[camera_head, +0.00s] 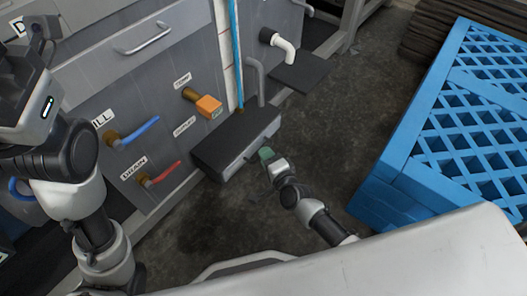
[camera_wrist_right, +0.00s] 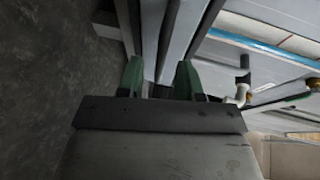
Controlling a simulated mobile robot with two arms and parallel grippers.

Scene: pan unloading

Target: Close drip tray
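The drip tray (camera_head: 237,143) is a dark grey, box-shaped tray with a black top, low on the front of the grey machine (camera_head: 140,60). It sticks out from the machine's face. My right gripper (camera_head: 266,154), with green fingertips, is at the tray's front right side; I cannot tell whether it touches. In the right wrist view the two green fingers (camera_wrist_right: 158,80) are apart, with nothing clearly held between them. My left arm (camera_head: 75,195) is at the left edge, in front of the machine; its fingertips do not show.
The machine has a blue-handled valve (camera_head: 135,133), a red-handled valve (camera_head: 160,176) and an orange-handled valve (camera_head: 205,103) near the tray. A white pipe elbow (camera_head: 284,46) sticks out beyond. A blue crate (camera_head: 455,120) stands at the right. Bare floor (camera_head: 340,120) lies between.

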